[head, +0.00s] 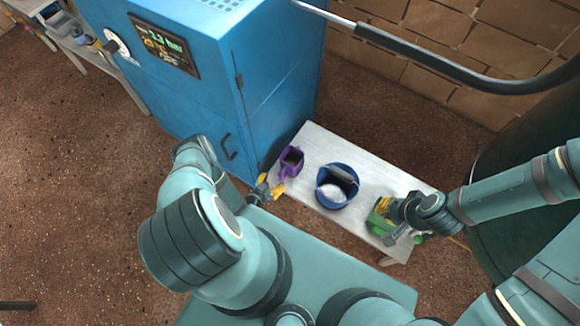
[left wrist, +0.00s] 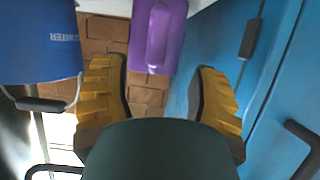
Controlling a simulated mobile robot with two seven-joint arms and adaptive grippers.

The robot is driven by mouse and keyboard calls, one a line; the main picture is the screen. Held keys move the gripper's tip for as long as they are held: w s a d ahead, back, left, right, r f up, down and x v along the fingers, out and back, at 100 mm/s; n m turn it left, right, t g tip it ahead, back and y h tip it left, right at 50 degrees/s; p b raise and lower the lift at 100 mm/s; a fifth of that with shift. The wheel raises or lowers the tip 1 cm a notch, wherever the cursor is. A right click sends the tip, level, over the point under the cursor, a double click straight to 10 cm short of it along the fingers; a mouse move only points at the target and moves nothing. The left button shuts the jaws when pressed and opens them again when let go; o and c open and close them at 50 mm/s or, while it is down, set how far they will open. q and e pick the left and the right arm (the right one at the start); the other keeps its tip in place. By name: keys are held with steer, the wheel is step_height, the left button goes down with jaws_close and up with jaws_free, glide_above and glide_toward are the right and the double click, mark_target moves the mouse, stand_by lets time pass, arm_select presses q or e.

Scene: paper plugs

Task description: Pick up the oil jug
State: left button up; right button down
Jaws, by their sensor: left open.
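The oil jug appears to be the purple jug (head: 291,161) at the left end of the pale bench, beside the blue cabinet. My left gripper (head: 271,188) has yellow fingers and is just in front of the jug, on the near side. In the left wrist view the purple jug (left wrist: 157,35) is ahead, between the directions of the two spread fingers (left wrist: 162,100), with nothing held between them. My right gripper (head: 388,208) is at the bench's right end, by a green object; its fingers are partly hidden.
A blue bucket (head: 337,186) stands to the right of the jug; it also shows in the left wrist view (left wrist: 40,45), with lettering. A green object (head: 379,226) is at the right end of the bench (head: 318,142). The blue cabinet (head: 200,95) rises close on the left.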

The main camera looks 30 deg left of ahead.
mark_target(279, 176)
arm_select(q)
steer(key=x, duration=0.2)
steer(key=b+x, duration=0.1)
steer(key=x, duration=0.2)
steer(key=shift+w+d+r, duration=0.15)
steer(key=shift+w+d, duration=0.05)
steer(key=shift+w, duration=0.35)
steer(key=shift+o, duration=0.2)
jaws_close()
